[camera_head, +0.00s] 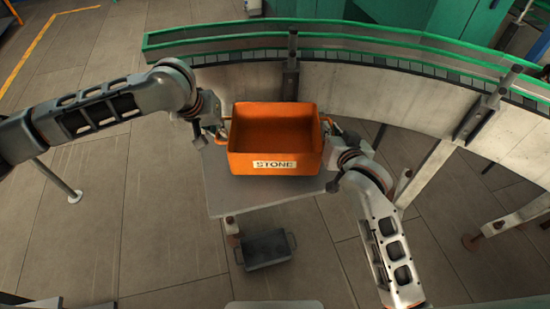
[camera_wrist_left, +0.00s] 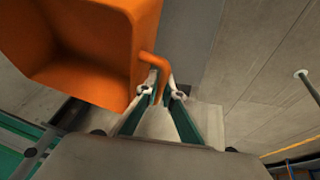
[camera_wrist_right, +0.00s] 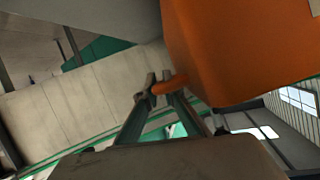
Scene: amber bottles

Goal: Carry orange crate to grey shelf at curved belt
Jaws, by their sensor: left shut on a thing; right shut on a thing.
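The orange crate (camera_head: 275,140), with a "STONE" label on its near wall, is upright and looks empty in the head view. My left gripper (camera_wrist_left: 162,92) is shut on the crate's left handle (camera_wrist_left: 156,62). My right gripper (camera_wrist_right: 162,90) is shut on its right handle (camera_wrist_right: 172,84). The grey shelf (camera_head: 250,196) lies under the crate in the head view, its far part hidden by the crate. I cannot tell whether the crate's bottom touches it. The curved belt (camera_head: 400,52), with green rails, runs behind the crate and round to the right.
A small dark grey crate (camera_head: 266,249) sits low, in front of the shelf. Belt posts (camera_head: 291,68) and legs stand behind and to the right. A green cabinet (camera_head: 467,30) is at the back. The tiled floor (camera_head: 120,225) at left is mostly open.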

